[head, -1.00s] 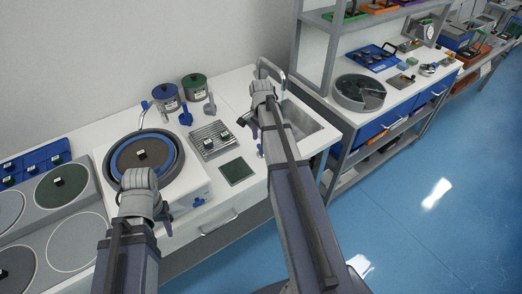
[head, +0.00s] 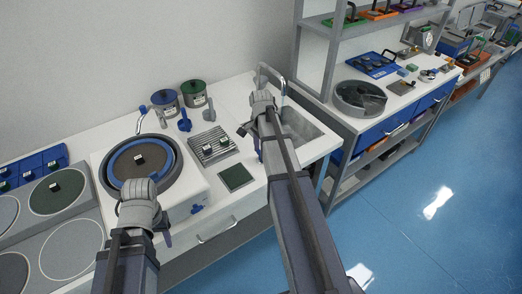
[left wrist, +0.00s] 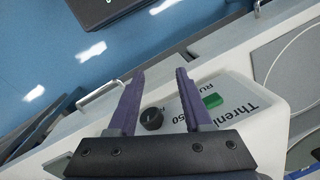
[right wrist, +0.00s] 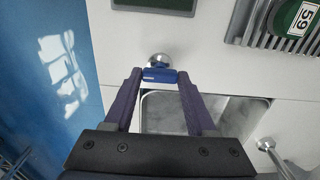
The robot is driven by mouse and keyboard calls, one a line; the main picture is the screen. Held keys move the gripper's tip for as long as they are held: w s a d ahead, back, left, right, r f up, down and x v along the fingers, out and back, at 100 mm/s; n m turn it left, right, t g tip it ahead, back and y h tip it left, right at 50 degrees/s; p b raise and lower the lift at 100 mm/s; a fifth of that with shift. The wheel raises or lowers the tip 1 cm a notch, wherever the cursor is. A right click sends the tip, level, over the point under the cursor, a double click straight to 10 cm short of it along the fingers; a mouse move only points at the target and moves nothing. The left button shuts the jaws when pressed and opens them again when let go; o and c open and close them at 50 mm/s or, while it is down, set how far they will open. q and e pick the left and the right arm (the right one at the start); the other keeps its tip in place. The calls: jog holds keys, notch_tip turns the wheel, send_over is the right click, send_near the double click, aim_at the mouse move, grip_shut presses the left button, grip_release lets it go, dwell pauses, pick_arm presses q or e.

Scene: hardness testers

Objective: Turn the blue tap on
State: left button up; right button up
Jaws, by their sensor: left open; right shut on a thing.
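The blue tap (right wrist: 158,75) is a small blue handle on a round chrome base on the white counter, beside the sink (right wrist: 190,112) in the right wrist view. My right gripper (right wrist: 158,73) is shut on this handle, with one fingertip at each end of it. In the head view my right gripper (head: 250,133) is at the sink's near left side, and the arm hides the tap. My left gripper (left wrist: 158,76) is open and empty, above the front of the grinding machine, whose black knob (left wrist: 151,118) and green button (left wrist: 212,100) show beyond its fingers.
A chrome faucet (head: 275,75) arches over the sink. The grinding machine (head: 190,185) with a round bowl stands at the left. A slotted rack (head: 216,145) and a dark green mat (head: 236,177) lie between. Two lidded pots (head: 195,92) stand at the back.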

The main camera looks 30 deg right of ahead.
jog(key=c, duration=0.5)
jog(key=shift+o, duration=0.2)
jog(key=shift+n, duration=0.4)
jog(key=n, duration=1.7)
jog(key=shift+n, duration=0.3)
jog(key=o, duration=1.4)
jog(key=shift+c, duration=0.2)
